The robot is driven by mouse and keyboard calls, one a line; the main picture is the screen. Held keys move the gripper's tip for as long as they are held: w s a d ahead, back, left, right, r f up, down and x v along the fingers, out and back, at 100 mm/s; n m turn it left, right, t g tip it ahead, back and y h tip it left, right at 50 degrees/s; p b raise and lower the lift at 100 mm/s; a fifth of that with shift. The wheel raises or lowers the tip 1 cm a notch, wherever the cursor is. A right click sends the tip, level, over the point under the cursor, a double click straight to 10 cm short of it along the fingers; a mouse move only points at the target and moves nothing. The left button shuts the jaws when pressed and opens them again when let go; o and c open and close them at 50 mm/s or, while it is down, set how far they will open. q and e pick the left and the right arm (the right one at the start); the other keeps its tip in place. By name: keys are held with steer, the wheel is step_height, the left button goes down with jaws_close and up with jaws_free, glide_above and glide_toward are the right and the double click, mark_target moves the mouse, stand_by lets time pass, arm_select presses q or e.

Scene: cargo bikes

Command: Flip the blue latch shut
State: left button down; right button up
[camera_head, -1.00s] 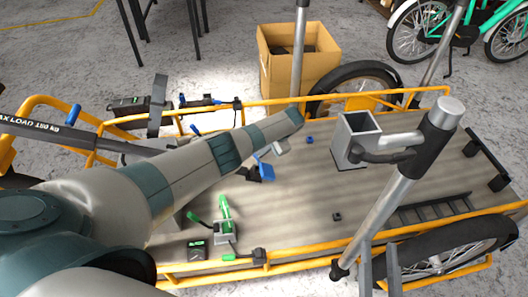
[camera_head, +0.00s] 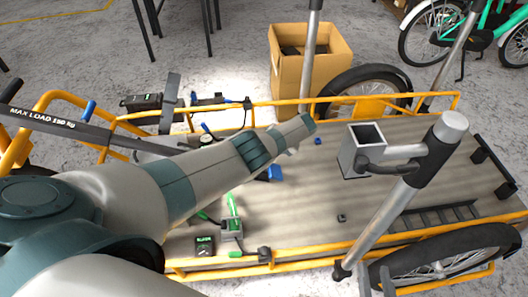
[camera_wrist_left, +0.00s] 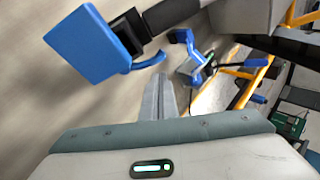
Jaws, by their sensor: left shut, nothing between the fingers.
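A blue latch piece (camera_head: 274,173) on the wooden deck of the cargo bike is mostly hidden behind my left arm in the head view. In the left wrist view, a flat blue piece on a black block (camera_wrist_left: 88,45) is close at upper left, with a blue hook beside it. I cannot tell for sure which is the latch's lever. My left gripper (camera_wrist_left: 160,98) is shut and empty, its fingertips just below the hook, apparently apart from it. My right gripper (camera_head: 376,282) is at the bottom edge of the head view, partly cut off, with its fingers apart.
A green-handled clamp (camera_head: 232,225) stands on the near left deck. A grey square tube (camera_head: 361,155) stands at centre right, beside a slanted metal pole (camera_head: 400,197). Yellow rails (camera_head: 430,247) border the deck. A cardboard box (camera_head: 312,70) stands behind. The middle deck is fairly clear.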

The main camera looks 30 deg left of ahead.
arm_select(q)
steer(key=shift+d, duration=0.15)
steer(key=shift+s+d+f, duration=0.2)
steer(key=shift+d, duration=0.4)
stand_by(0.4)
